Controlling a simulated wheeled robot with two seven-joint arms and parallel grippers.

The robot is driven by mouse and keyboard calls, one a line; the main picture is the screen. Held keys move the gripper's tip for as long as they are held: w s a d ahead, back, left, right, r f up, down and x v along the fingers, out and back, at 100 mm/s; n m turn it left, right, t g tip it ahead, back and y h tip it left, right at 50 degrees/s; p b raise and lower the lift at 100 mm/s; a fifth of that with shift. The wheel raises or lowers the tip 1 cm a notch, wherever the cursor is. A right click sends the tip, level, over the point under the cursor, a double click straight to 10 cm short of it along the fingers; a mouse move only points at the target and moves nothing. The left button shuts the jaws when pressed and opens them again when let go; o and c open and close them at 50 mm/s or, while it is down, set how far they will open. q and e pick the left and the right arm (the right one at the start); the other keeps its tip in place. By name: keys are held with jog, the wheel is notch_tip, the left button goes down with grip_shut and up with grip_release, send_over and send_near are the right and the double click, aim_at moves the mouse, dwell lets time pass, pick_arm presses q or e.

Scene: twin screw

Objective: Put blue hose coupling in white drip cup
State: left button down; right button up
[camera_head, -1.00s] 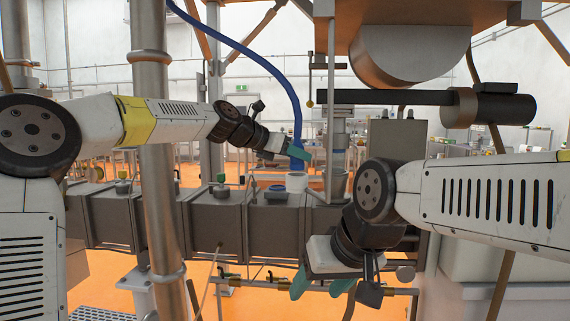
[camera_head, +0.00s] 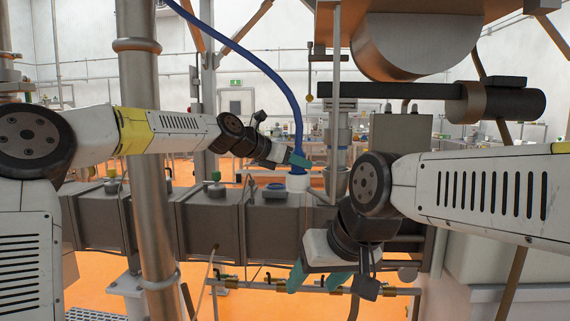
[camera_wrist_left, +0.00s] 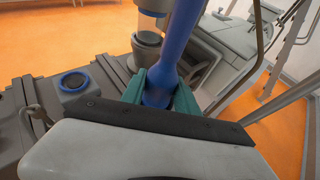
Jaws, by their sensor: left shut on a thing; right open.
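The blue hose coupling (camera_head: 297,171) is the lower end of a blue hose (camera_head: 284,82) that hangs from above; it also shows in the left wrist view (camera_wrist_left: 165,75). My left gripper (camera_head: 300,160) is shut on it, a teal finger on each side in the left wrist view (camera_wrist_left: 160,92). The white drip cup (camera_head: 297,183) stands on the grey duct, directly below the fingers. The coupling's bottom meets the cup's rim in the head view; I cannot tell how far it is inside. My right gripper (camera_head: 320,283) is open and empty, lower, in front of the duct.
The grey duct (camera_head: 212,222) runs across the middle, with a blue-topped cap (camera_head: 275,190) left of the cup. A metal funnel (camera_head: 336,181) stands close on the right. A vertical pipe (camera_head: 143,200) stands in front of the duct. Brass-fitted piping (camera_head: 258,286) runs below.

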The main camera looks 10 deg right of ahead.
pick_arm(q)
jog(key=shift+f, duration=0.1)
jog(key=shift+f, duration=0.5)
jog(key=shift+f, duration=0.1)
